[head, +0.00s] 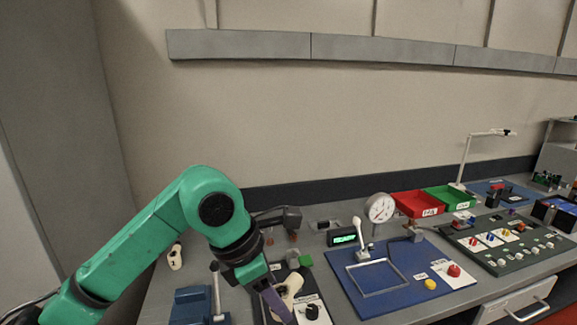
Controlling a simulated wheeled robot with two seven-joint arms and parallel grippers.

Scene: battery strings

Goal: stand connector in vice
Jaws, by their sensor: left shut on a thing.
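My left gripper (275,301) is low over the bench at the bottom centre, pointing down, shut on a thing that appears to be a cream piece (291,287). The arm and fingers hide part of this piece, and I cannot tell for sure that it is the connector. A blue block with a grey upright handle (190,305) stands left of the gripper, partly cut by the bottom edge. It looks like the vice, and its jaws are not clear. My right gripper is not in view.
A black knob (312,311) is on a panel right of the gripper. A blue mat (402,298) carries a metal frame and a yellow button. A dial gauge (380,208) and a red tray (417,204) stand behind. Another cream piece (175,257) is at the far left.

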